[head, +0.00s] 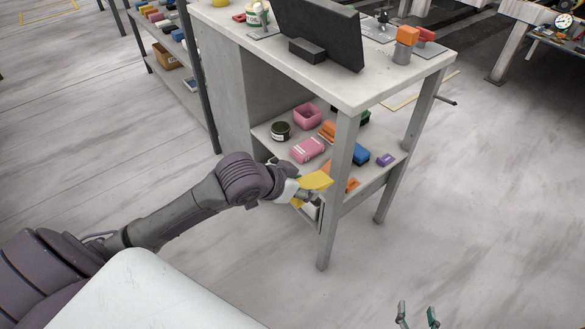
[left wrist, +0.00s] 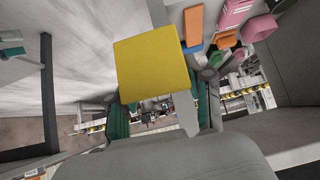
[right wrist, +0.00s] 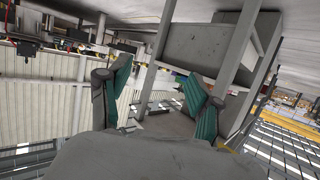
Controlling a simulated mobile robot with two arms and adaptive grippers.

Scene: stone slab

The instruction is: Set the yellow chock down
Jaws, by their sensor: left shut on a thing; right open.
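The yellow chock (head: 315,181) is held in my left gripper (head: 305,193) at the near edge of the workbench's lower shelf (head: 368,178), by the front leg. In the left wrist view the chock (left wrist: 152,66) shows a flat yellow face between the green fingers of my left gripper (left wrist: 160,115). I cannot tell whether it touches the shelf. My right gripper (right wrist: 160,95) is open and empty; its fingertips show at the bottom right of the head view (head: 417,316), away from the bench.
The lower shelf holds a pink bin (head: 308,116), a dark jar (head: 281,131), a pink block (head: 308,150), a blue block (head: 361,153) and a purple block (head: 386,159). Orange pieces lie behind the chock. A bench leg (head: 337,190) stands just right of my left gripper.

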